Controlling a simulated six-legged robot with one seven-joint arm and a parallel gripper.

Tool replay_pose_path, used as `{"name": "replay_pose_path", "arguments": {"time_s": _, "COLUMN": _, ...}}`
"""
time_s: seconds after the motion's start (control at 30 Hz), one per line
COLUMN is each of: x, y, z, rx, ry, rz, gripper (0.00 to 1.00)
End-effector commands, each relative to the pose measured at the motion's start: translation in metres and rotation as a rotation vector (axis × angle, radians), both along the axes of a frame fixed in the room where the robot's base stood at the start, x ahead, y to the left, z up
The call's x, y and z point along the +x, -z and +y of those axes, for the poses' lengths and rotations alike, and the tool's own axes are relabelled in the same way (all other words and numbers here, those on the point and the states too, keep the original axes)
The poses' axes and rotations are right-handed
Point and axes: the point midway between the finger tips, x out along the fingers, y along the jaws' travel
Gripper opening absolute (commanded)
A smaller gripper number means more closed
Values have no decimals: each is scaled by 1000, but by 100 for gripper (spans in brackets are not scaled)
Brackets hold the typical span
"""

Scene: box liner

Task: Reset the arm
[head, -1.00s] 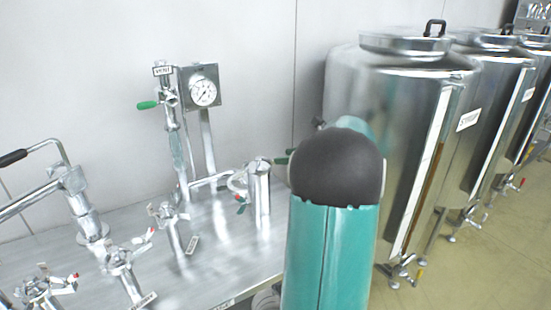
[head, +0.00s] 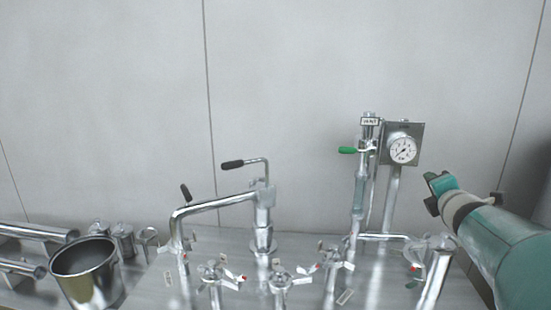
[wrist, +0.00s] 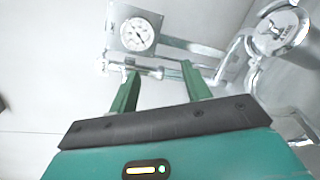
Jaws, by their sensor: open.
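My gripper (wrist: 160,74) shows in the wrist view as two green fingers standing apart, with nothing between them. Behind the fingertips are a pressure gauge (wrist: 137,34) and metal piping. In the head view my teal arm comes in from the right edge. The end of my gripper (head: 437,190) is near the gauge post (head: 392,195), and it looks to be to its right and apart from it. I cannot tell the exact distance.
A steel bench (head: 225,240) carries a tap with a black-handled lever (head: 263,205), several small valves and a vent pipe with a green handle (head: 348,150). A metal bucket (head: 88,275) stands at the left. The wall above is bare.

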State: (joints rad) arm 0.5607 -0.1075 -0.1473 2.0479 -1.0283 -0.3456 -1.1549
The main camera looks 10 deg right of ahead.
Motion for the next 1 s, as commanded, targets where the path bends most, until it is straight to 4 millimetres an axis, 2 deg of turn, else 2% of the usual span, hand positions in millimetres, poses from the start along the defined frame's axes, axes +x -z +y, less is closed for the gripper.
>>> {"name": "replay_pose_path", "arguments": {"time_s": 0.03, "x": -5, "y": -3, "z": 26, "rx": 138, "ry": 51, "rz": -40, "gripper": 48}}
{"name": "replay_pose_path", "arguments": {"time_s": 0.17, "x": -27, "y": 12, "z": 84, "rx": 537, "ry": 211, "rz": -105, "gripper": 48}}
{"name": "replay_pose_path", "arguments": {"time_s": 0.3, "x": -65, "y": 47, "z": 155, "rx": 961, "ry": 388, "rz": -108, "gripper": 48}}
{"name": "replay_pose_path", "arguments": {"time_s": 0.4, "x": -97, "y": 74, "z": 204, "rx": 1215, "ry": 517, "rz": -69, "gripper": 48}}
{"name": "replay_pose_path", "arguments": {"time_s": 0.6, "x": -165, "y": 123, "z": 291, "rx": 1582, "ry": 782, "rz": 71, "gripper": 48}}
{"name": "replay_pose_path", "arguments": {"time_s": 0.7, "x": -192, "y": 138, "z": 318, "rx": 1676, "ry": 885, "rz": 135, "gripper": 48}}
{"name": "replay_pose_path", "arguments": {"time_s": 0.8, "x": -206, "y": 145, "z": 331, "rx": 1721, "ry": 944, "rz": 171, "gripper": 48}}
{"name": "replay_pose_path", "arguments": {"time_s": 1.0, "x": -210, "y": 147, "z": 335, "rx": 1733, "ry": 965, "rz": 179, "gripper": 48}}
